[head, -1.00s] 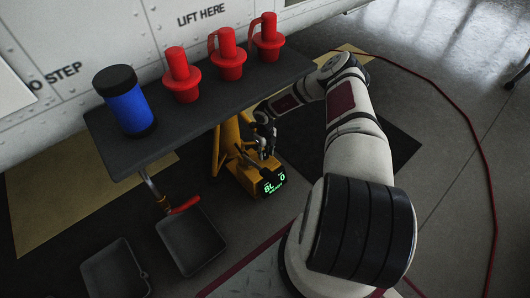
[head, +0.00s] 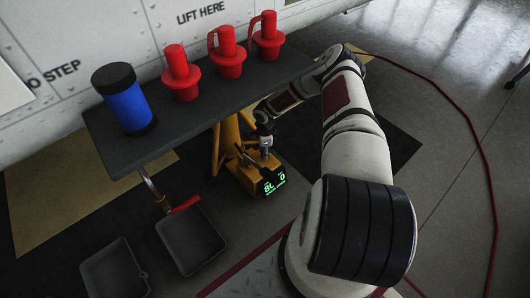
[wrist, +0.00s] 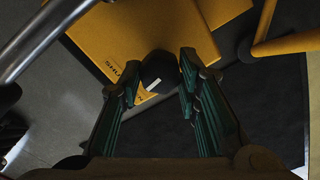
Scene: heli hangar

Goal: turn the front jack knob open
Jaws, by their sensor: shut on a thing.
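The yellow jack (head: 245,172) stands on the floor below the dark shelf, with a green lit display (head: 273,182) on its front; its characters are too small to read surely. In the wrist view the jack's yellow top (wrist: 115,40) shows with the dark round knob (wrist: 158,70), which bears a white mark. My gripper (wrist: 160,78) has its two fingers on either side of this knob and is shut on it. In the head view my gripper (head: 265,150) reaches down at the jack's top; the knob itself is hard to make out there.
The shelf (head: 190,116) overhangs the jack on the left, carrying a blue cylinder (head: 126,104) and red plugs (head: 182,80). A grey tray (head: 190,245) and a red-handled valve (head: 184,204) lie left of the jack. A red hose (head: 490,190) crosses the floor at right.

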